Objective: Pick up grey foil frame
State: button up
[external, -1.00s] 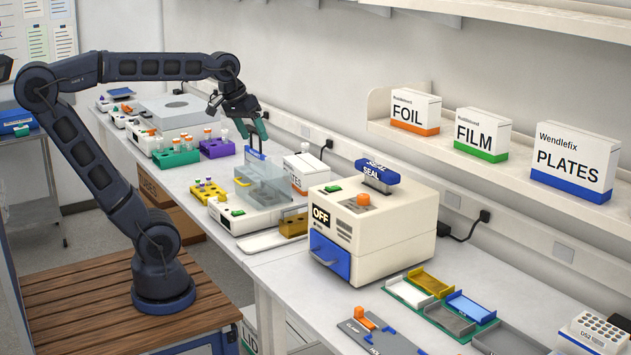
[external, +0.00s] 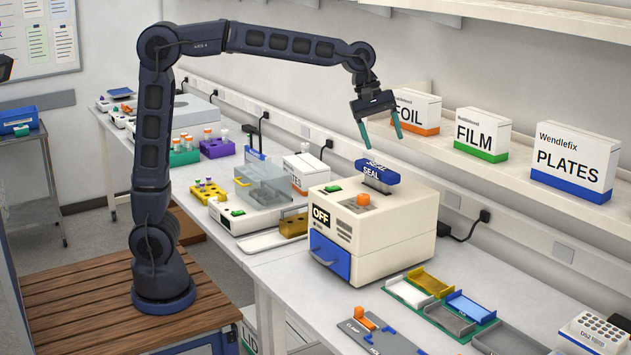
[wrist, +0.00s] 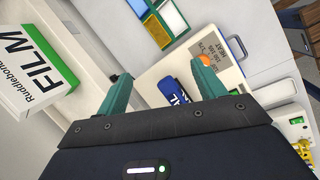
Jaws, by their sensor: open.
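The grey foil frame (external: 449,319) appears to be the flat grey piece in a green-edged slot of the tray group on the bench, right of the sealer. A white piece, a yellow slot and a blue piece lie beside it. My gripper (external: 380,138) is open and empty, high above the back of the sealer, with its fingers pointing down. It is well to the left of and above the grey frame. In the wrist view my open fingers (wrist: 162,72) show over the sealer. Part of the tray group shows at the top edge there; I cannot make out the grey piece.
The sealer (external: 365,235) with its blue SEAL handle (external: 378,172) stands below my gripper. A shelf with FOIL (external: 416,112), FILM (external: 482,134) and PLATES (external: 574,162) boxes runs along the wall close by. A grey tray (external: 510,338) lies right of the slots.

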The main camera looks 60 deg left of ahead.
jog(key=w+d+f+n+g, duration=0.1)
jog(key=d+f+n, duration=0.1)
jog(key=d, duration=0.5)
jog(key=w+d+f+n, duration=0.1)
jog(key=w+d+f, duration=0.1)
jog(key=d, duration=0.5)
jog(key=n, duration=0.3)
send_over(451, 321)
jog(key=a, duration=0.5)
notch_tip(451, 321, down, 3)
jog(key=shift+g+h, duration=0.3)
jog(key=shift+g, duration=0.1)
jog(key=d+f, duration=0.1)
jog(key=f, duration=1)
jog(key=d+f, duration=0.1)
jog(key=f, duration=1)
jog(key=d+f, duration=0.2)
jog(key=f, duration=1)
jog(key=shift+c, duration=0.2)
jog(key=c, duration=0.7)
